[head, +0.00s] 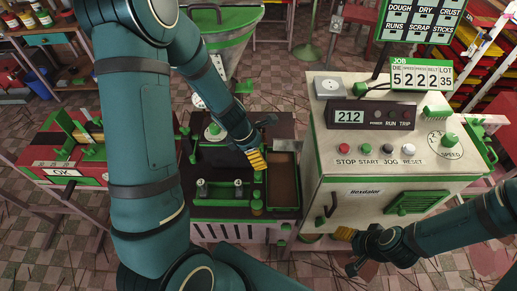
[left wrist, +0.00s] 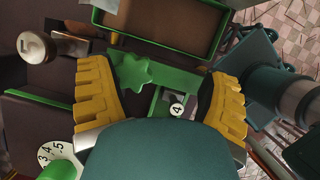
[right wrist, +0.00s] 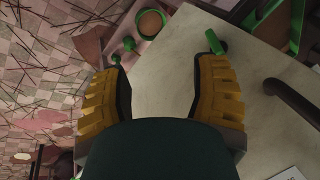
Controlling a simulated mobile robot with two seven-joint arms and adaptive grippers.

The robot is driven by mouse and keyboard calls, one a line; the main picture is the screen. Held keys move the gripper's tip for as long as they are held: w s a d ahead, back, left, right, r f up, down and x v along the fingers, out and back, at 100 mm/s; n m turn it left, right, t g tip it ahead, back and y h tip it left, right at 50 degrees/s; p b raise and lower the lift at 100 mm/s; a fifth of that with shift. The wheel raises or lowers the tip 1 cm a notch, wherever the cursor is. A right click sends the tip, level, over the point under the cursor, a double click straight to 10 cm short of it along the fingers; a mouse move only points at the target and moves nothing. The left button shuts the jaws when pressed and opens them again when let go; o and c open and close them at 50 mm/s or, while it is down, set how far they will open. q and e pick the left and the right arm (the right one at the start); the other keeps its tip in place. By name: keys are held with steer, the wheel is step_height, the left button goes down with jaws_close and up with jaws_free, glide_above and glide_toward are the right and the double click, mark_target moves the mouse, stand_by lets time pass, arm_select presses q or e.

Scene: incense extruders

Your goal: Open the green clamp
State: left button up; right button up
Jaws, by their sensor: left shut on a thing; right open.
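My left gripper (head: 257,160) is over the dark extruder bench, beside the tray. In the left wrist view its yellow fingers (left wrist: 162,95) stand on either side of a green star-shaped knob and green bar, which I take for the green clamp (left wrist: 131,70). The grip is on it; the contact itself is partly hidden by the fingers. A small white disc marked 4 (left wrist: 177,109) sits by the bar. My right gripper (head: 346,249) is open and empty at the cream cabinet's lower left. In the right wrist view a green handle (right wrist: 216,42) is near its right finger.
A brown-bottomed tray with a green rim (left wrist: 205,58) lies just beyond the left fingers. The cream cabinet (head: 345,205) with buttons and a 212 display stands to the right. A red and green box marked OK (head: 62,172) stands at the left. A large green-rimmed tub is behind.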

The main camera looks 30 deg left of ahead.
arm_select(q)
steer(key=o, duration=0.5)
steer(key=shift+s+d+f+g, duration=0.3)
steer(key=shift+s+d, duration=0.05)
steer(key=shift+s, duration=0.2)
steer(key=shift+w+a+r, duration=0.1)
steer(key=shift+a+r, duration=0.1)
steer(key=shift+r, duration=0.3)
steer(key=v, duration=0.7)
steer(key=shift+w+a+r, duration=0.15)
steer(key=shift+a+r, duration=0.05)
steer(key=shift+a, duration=0.05)
